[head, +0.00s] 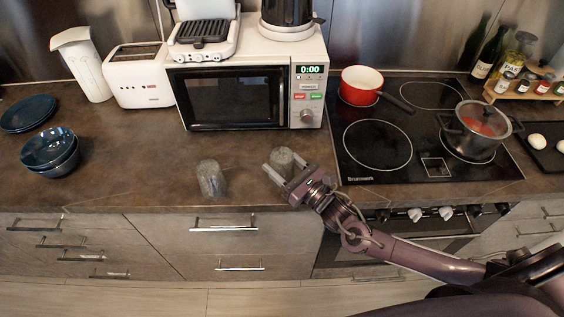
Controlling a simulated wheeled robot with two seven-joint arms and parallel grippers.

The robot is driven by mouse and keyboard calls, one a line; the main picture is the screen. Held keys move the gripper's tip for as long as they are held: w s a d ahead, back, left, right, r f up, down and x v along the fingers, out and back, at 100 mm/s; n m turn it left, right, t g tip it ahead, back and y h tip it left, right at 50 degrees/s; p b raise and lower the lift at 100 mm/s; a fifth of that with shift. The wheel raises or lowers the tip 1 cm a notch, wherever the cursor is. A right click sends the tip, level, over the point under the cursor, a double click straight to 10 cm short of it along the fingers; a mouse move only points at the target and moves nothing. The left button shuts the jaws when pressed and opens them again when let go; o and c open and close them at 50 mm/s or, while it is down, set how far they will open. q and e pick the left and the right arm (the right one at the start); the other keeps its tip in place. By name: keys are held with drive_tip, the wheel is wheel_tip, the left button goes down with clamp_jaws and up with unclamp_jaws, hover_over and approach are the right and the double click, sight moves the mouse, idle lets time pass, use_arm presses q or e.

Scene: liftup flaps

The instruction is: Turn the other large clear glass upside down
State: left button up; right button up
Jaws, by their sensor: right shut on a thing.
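Two clear glasses stand on the brown counter in front of the microwave. One glass (211,179) stands alone near the counter's front edge; its open end is too small to make out. My right gripper (279,177) is shut on the other glass (282,159), with its fingers around the glass's sides. That glass looks close to upright at the counter; I cannot tell whether it touches the surface or which end is up. My left gripper is out of view.
The microwave (240,92) stands behind the glasses. The cooktop (375,146) with a red pan (361,84) and a lidded pot (472,133) lies to the right. Blue bowls (50,150) sit at the left. The counter (140,170) between bowls and glasses is clear.

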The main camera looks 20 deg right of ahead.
idle(0.4)
drive_tip(key=shift+s+f+b, duration=0.1)
drive_tip(key=shift+f+b, duration=0.2)
drive_tip(key=shift+f, duration=0.15)
